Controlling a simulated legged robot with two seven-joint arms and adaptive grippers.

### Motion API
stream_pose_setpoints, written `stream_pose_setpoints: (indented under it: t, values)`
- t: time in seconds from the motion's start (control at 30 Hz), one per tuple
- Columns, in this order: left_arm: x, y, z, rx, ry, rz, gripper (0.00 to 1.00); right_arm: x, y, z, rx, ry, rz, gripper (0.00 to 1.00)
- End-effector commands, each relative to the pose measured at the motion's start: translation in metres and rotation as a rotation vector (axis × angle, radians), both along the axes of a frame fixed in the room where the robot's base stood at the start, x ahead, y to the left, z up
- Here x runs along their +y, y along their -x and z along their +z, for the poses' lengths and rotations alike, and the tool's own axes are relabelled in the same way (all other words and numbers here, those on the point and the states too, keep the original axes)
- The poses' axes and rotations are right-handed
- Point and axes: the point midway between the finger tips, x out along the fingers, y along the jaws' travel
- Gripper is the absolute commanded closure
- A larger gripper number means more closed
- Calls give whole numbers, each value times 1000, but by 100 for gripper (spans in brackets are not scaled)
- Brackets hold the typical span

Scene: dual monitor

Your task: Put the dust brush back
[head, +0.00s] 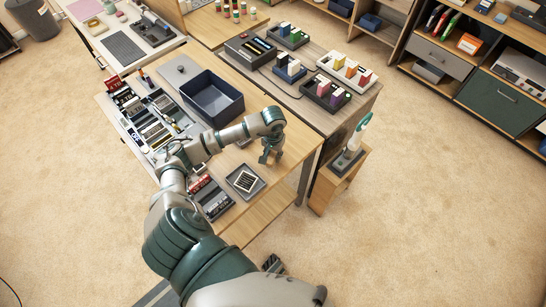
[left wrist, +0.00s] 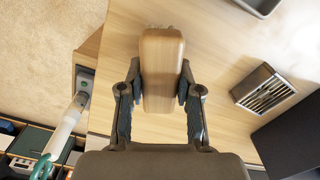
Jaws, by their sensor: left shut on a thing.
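My left gripper (head: 270,156) is low over the right part of the wooden desk (head: 285,180). In the left wrist view, its two dark fingers (left wrist: 160,98) are shut on a light wooden block-like piece (left wrist: 162,62), which I take to be the dust brush. Its wooden top faces the camera. A small dark tray (head: 246,181) with a black-and-white striped item lies in front of the gripper. My right gripper is not seen.
A dark blue bin (head: 212,98) stands behind my left forearm. A slotted box (left wrist: 265,91) shows right of the gripper in the left wrist view. A wooden stand (head: 338,180) with a white-and-green tool (head: 355,137) is beside the desk. Several small trays fill the desk behind.

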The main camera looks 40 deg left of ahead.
Motion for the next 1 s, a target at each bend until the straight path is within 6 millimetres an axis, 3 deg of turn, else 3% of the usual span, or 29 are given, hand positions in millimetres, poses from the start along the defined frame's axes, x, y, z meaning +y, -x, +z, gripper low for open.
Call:
stream_pose_setpoints:
  t: [0.1,0.37,0.4,0.47,0.8,1.0]
  values:
    - [-1,1,-18,2,4,0,100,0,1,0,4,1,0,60]
    - [1,0,-20,-1,2,-1,100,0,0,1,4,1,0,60]
    - [1,0,-20,0,2,-1,56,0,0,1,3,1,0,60]
    - [1,0,-20,0,2,0,42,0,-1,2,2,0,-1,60]
    - [1,0,-18,-2,2,-1,41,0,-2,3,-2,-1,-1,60]
    - [2,-1,11,-5,-1,-1,41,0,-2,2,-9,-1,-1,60]
